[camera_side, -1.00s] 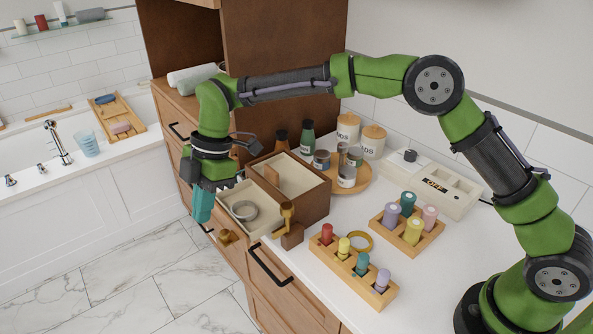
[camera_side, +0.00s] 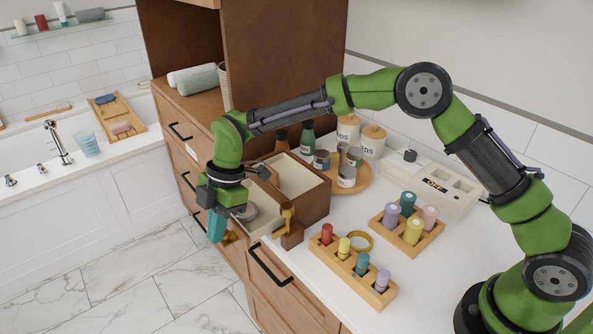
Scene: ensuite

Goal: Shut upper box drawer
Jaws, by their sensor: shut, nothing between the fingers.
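The brown box (camera_side: 313,203) sits on the white counter near its front edge. Its upper drawer (camera_side: 262,226) is pulled out toward the front left and overhangs the counter edge. A grey ring-shaped item (camera_side: 246,212) lies in the drawer, partly hidden by my gripper. My gripper (camera_side: 216,232) is shut and empty, pointing down with teal fingertips, at the front left of the open drawer. I cannot tell whether it touches the drawer front. A brass-coloured knob (camera_side: 230,237) shows just beside the fingertips.
A brass piece on a brown block (camera_side: 290,236) stands right of the drawer. Cabinet handles (camera_side: 270,266) stick out below the counter.

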